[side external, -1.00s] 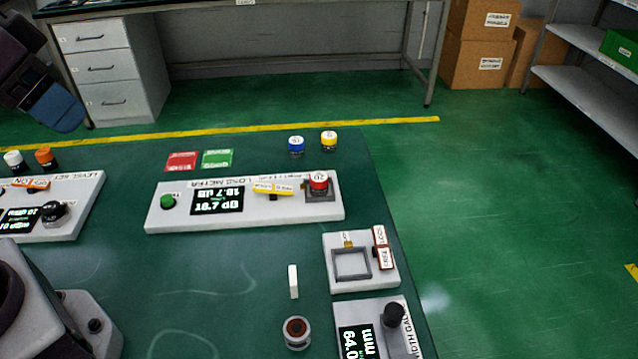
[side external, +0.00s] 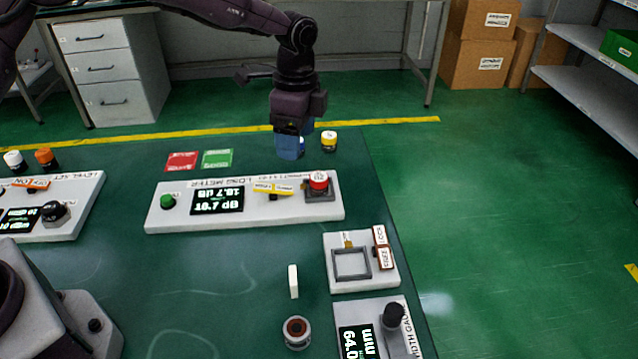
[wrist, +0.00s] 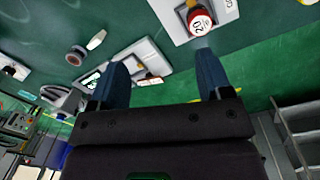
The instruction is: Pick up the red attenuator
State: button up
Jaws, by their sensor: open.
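The red attenuator (side external: 319,181) has a white top and sits upright in a dark square socket at the right end of the loss meter (side external: 160,214). In the wrist view the red attenuator (wrist: 199,21) shows "20" on its top, near the upper edge, beyond the fingertips. My gripper (side external: 289,148) is above the far part of the table, behind the loss meter and apart from the red attenuator. Its blue fingers point down and partly hide the blue attenuator (side external: 302,143). In the wrist view my gripper (wrist: 160,68) has its two fingers wide apart with nothing between them.
A yellow attenuator (side external: 329,141) stands right of my gripper. A yellow lever (side external: 272,188) is just left of the red attenuator. Red (side external: 181,161) and green (side external: 217,159) cards lie behind the meter. A square-framed fixture (side external: 340,284) stands in front.

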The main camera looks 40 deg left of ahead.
aim_at(319, 176)
jog(key=w+f+m, duration=0.1)
jog(key=w+m, duration=0.5)
jog(key=m, duration=0.3)
jog(key=shift+t, duration=0.3)
jog(key=f, duration=0.7)
jog(key=shift+d+f, duration=0.35)
jog(key=f, duration=0.5)
jog(key=shift+a+f, duration=0.1)
jog(key=shift+a, duration=0.25)
jog(key=c, duration=1.2)
